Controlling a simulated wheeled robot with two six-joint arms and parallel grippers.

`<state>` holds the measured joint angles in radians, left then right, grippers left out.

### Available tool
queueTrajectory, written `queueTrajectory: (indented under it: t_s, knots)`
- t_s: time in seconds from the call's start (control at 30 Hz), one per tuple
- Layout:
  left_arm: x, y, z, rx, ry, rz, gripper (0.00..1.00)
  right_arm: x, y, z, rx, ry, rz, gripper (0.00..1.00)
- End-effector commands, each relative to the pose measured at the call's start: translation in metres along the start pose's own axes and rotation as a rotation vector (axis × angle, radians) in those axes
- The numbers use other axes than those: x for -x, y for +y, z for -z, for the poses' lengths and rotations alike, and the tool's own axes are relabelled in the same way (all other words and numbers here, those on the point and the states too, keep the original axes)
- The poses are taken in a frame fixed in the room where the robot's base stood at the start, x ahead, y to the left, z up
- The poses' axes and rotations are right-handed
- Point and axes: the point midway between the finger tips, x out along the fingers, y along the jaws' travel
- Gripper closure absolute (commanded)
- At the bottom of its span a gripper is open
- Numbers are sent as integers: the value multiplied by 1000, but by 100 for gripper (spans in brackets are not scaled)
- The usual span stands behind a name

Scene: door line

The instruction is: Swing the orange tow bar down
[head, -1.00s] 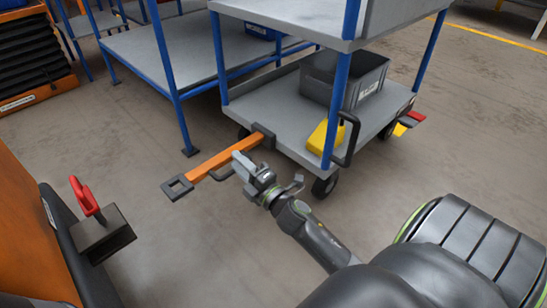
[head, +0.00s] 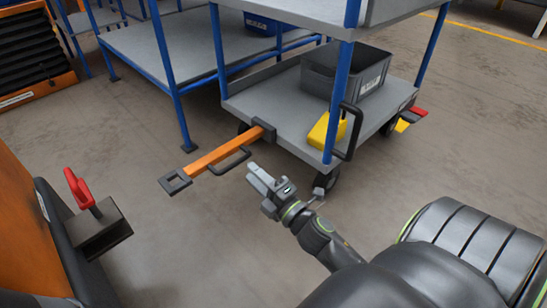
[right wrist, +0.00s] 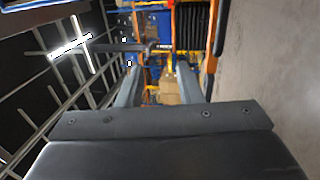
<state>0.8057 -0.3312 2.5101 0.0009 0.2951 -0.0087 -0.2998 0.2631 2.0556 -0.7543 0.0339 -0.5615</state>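The orange tow bar (head: 215,156) sticks out from the front of the grey cart (head: 275,108), lowered and roughly level. Its dark square eye (head: 175,181) is at the free end, and a black loop handle (head: 231,163) is on its near side. My right gripper (head: 256,178) is just right of the handle, apart from the bar. In the right wrist view its two fingers (right wrist: 157,78) stand apart with nothing held between them. My left gripper is not in view.
An orange vehicle with a dark hitch box (head: 100,233) and red lever (head: 82,190) stands at left, apart from the eye. The cart carries a grey crate (head: 345,75) and yellow block (head: 325,130). Bare floor lies between vehicle and cart.

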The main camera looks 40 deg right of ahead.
Motion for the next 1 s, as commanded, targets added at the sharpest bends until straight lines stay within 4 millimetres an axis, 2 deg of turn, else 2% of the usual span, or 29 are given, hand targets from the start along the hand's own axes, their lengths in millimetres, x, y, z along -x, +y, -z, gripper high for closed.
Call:
queueTrajectory:
  t_s: [0.8, 1.0]
  knots:
    - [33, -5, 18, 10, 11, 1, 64, 58, -1, 5, 1, 0, 0, 67]
    - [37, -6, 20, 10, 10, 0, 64, 64, 1, 6, 0, 0, 0, 67]
